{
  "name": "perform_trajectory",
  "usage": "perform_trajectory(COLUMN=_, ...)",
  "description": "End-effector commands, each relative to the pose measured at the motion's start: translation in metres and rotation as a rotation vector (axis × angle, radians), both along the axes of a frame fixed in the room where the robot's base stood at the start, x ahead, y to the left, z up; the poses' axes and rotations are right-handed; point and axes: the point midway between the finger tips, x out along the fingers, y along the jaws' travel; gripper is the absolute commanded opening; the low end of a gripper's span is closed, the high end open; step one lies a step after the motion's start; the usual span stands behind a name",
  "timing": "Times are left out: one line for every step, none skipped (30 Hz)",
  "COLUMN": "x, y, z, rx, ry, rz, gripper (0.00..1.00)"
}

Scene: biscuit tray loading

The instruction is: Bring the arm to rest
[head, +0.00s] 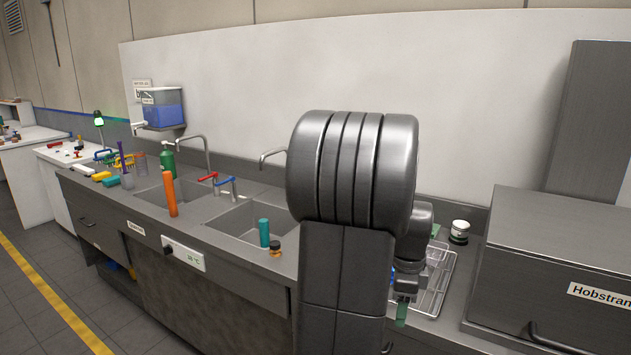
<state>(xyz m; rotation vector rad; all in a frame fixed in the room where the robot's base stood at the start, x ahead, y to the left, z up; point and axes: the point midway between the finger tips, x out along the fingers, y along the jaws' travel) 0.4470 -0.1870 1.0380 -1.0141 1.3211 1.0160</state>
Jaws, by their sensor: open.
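My arm rises large in the middle of the head view and hides much of the counter behind it. My gripper (403,308) shows only in part at the arm's right side, pointing down over the left part of a wire rack (447,272). Its jaws are open. A green piece shows at its lower end; I cannot tell whether it is part of the gripper. Something blue and clear on the rack is mostly hidden behind the arm.
A grey box (570,250) stands close on the right, and a white jar (459,231) behind the rack.

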Motion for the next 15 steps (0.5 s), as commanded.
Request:
perform_trajectory(x=0.005, y=0.005, z=-0.003, rx=0.001, ry=0.003, rz=0.053, gripper=0.54)
perform_trajectory(x=0.007, y=0.008, z=-0.006, rx=0.001, ry=0.003, rz=0.086, gripper=0.54)
perform_trajectory(x=0.011, y=0.012, z=-0.009, rx=0.001, ry=0.002, rz=0.13, gripper=0.54)
perform_trajectory(x=0.014, y=0.014, z=-0.011, rx=0.001, ry=0.002, rz=0.162, gripper=0.54)
perform_trajectory(x=0.016, y=0.017, z=-0.013, rx=0.001, ry=0.003, rz=0.195, gripper=0.54)
perform_trajectory(x=0.02, y=0.021, z=-0.016, rx=0.001, ry=0.003, rz=0.239, gripper=0.54)
perform_trajectory(x=0.022, y=0.024, z=-0.018, rx=0.001, ry=0.003, rz=0.272, gripper=0.54)
perform_trajectory(x=0.025, y=0.027, z=-0.02, rx=0.001, ry=0.002, rz=0.303, gripper=0.54)
perform_trajectory(x=0.028, y=0.031, z=-0.023, rx=0.001, ry=0.003, rz=0.346, gripper=0.54)
perform_trajectory(x=0.03, y=0.034, z=-0.026, rx=0.001, ry=0.003, rz=0.379, gripper=0.54)
perform_trajectory(x=0.033, y=0.037, z=-0.028, rx=0.001, ry=0.002, rz=0.412, gripper=0.54)
perform_trajectory(x=0.035, y=0.04, z=-0.031, rx=0.001, ry=0.001, rz=0.454, gripper=0.54)
perform_trajectory(x=0.038, y=0.044, z=-0.033, rx=0.001, ry=0.001, rz=0.487, gripper=0.54)
perform_trajectory(x=0.04, y=0.047, z=-0.035, rx=0.001, ry=0.002, rz=0.52, gripper=0.54)
perform_trajectory(x=0.043, y=0.051, z=-0.038, rx=0.001, ry=0.002, rz=0.561, gripper=0.54)
